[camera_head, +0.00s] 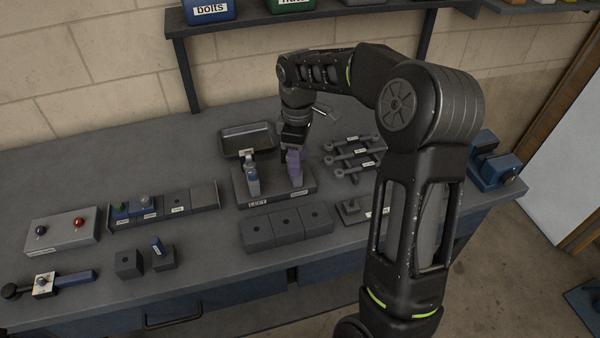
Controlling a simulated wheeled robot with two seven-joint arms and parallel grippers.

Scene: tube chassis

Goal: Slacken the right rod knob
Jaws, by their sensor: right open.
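A dark stand (276,197) sits mid-bench with a left and a right label on its front. A short upright piece with a blue-grey front (252,182) stands at its left end. My right gripper (294,150) reaches down from above at the top of this purple piece. The gripper is open; its fingers are small and dark, and I cannot tell whether they touch the piece. The right knob is not clearly distinguishable here. My left gripper is not in view.
A black tray (248,136) lies behind the stand. A rack of labelled rods (352,160) is to its right, dark blocks (287,226) in front. A box with blue and red knobs (62,231) is far left, a blue vise-like device (493,168) far right.

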